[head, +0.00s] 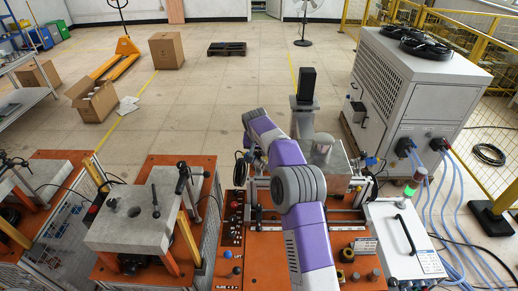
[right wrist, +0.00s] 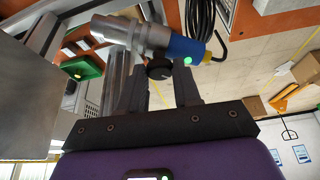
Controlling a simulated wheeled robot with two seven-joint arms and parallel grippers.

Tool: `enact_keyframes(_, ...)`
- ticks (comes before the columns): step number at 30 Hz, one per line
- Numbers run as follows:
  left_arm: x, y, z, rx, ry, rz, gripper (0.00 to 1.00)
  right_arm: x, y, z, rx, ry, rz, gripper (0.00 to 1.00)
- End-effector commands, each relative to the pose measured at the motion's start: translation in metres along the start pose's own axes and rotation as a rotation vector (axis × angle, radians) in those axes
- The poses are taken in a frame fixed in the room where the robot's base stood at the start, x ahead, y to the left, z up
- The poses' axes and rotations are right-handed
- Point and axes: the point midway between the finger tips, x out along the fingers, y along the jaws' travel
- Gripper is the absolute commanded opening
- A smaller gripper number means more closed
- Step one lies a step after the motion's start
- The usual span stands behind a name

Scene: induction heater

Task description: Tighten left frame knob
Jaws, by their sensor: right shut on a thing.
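In the right wrist view, a small black knob (right wrist: 158,68) sits between the fingertips of my right gripper (right wrist: 158,78), which is shut on it. Just beyond it is a grey metal cylinder with a blue end (right wrist: 185,48). In the head view my purple right arm reaches over the orange workbench (head: 262,262) to the left side of the induction heater's frame (head: 345,165). There the arm hides the knob and most of the gripper. My left gripper does not show.
A black cable coil (right wrist: 200,18) hangs close beyond the fingers. A white box with a handle (head: 400,238) stands right of the arm, near a large grey cooling unit (head: 415,90) with blue hoses. A bench with a grey block (head: 135,215) stands left.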

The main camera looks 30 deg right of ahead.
Motion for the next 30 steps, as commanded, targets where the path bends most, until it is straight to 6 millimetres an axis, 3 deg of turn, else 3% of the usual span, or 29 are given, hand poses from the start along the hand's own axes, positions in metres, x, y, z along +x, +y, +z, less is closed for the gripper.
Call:
enact_keyframes(15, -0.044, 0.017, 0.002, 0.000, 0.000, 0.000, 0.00, -0.003, -0.005, -0.003, 0.427, 0.004, 0.179, 0.02)
enact_keyframes(30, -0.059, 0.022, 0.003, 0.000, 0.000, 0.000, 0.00, -0.001, -0.006, -0.003, 0.635, 0.004, 0.261, 0.02)
